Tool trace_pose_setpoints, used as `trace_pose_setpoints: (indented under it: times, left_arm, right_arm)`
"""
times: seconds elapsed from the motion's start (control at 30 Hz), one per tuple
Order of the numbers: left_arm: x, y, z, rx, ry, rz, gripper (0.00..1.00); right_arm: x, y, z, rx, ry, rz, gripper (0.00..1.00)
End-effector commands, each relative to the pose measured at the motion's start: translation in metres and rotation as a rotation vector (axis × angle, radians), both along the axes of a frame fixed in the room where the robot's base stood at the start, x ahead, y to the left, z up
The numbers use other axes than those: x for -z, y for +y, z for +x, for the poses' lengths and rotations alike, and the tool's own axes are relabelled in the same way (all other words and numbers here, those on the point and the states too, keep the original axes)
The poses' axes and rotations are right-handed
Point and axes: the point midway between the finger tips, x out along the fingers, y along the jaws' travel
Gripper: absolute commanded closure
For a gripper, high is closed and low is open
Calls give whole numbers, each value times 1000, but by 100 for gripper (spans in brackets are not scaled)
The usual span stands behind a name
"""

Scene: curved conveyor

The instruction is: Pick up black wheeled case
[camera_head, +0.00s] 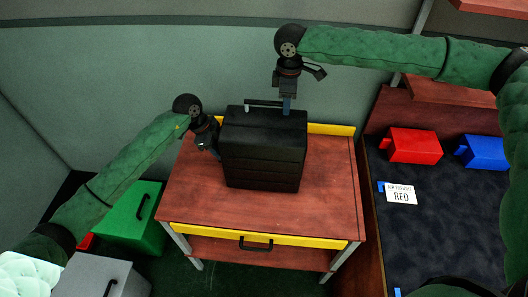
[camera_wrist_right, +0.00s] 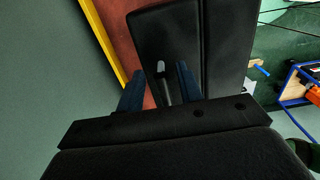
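The black case (camera_head: 265,150) stands upright on a wooden cart top, with a thin grey handle (camera_head: 263,103) along its top. No wheels can be made out. My right gripper (camera_head: 287,106) points down at the right end of the handle. In the right wrist view its two blue fingers (camera_wrist_right: 160,88) are apart, with a pale handle part (camera_wrist_right: 161,75) showing between them and the case (camera_wrist_right: 225,45) beyond. My left gripper (camera_head: 212,145) is at the case's upper left side, close to or touching it; its fingers are mostly hidden.
The wooden cart (camera_head: 200,195) has a yellow front drawer edge with a black pull. A green case (camera_head: 130,215) and a grey case (camera_head: 100,278) stand at the lower left. At right, a dark conveyor (camera_head: 440,235) carries a red case (camera_head: 413,146) and a blue case (camera_head: 485,152).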

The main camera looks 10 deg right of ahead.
Motion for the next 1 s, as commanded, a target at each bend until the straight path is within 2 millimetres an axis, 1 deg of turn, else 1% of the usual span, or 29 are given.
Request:
trace_pose_setpoints:
  times: [0.23,0.37,0.4,0.43,1.0]
  left_arm:
    - [0,0,0,0,0,0,60]
    - [0,0,0,0,0,0,86]
    - [0,0,0,0,0,0,93]
    - [0,0,0,1,0,0,99]
    - [0,0,0,1,0,-1,100]
  right_arm:
    - [0,0,0,0,0,0,64]
    - [0,0,0,0,0,0,89]
    - [0,0,0,0,0,0,97]
    - [0,0,0,0,0,0,100]
    - [0,0,0,0,0,0,100]
